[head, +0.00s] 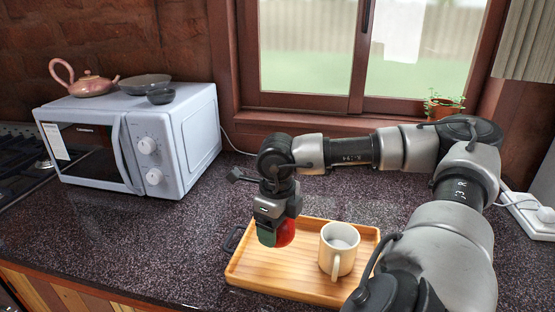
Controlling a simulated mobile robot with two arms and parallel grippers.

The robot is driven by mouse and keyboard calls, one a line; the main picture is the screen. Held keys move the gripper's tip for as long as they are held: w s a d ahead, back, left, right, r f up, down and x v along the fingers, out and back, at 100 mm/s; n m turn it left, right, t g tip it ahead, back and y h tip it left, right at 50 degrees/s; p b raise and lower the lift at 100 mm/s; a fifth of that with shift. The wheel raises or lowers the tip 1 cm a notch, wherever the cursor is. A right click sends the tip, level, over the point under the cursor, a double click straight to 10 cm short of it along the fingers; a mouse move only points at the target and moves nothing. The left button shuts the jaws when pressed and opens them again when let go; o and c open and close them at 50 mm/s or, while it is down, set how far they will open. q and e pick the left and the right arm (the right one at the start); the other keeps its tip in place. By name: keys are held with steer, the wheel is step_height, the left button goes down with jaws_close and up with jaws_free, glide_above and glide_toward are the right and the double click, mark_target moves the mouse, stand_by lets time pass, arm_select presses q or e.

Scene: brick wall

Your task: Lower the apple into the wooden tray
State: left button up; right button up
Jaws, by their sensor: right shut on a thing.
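The red apple (286,233) is partly hidden by my right gripper (270,232), which is shut on it. The gripper points down over the left back part of the wooden tray (274,270). I cannot tell whether the apple touches the tray floor or is held just above it. The tray lies on the dark counter and has a dark handle at its left end. A cream mug (338,250) stands upright in the right part of the tray, to the right of the apple. My left gripper is not in view.
A white microwave (145,140) stands at the left, with a pink teapot (88,84) and dark bowls (146,85) on top. A potted plant (444,106) is on the windowsill. A white power strip (529,213) lies at the right. The speckled counter (150,235) left of the tray is clear.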

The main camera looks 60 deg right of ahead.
mark_target(277, 254)
steer(key=shift+f+b, duration=2.45)
steer(key=shift+f, duration=0.05)
stand_by(1.1)
steer(key=o, duration=1)
step_height(277, 254, up, 11)
steer(key=shift+f+p, duration=0.1)
steer(key=shift+p, duration=0.45)
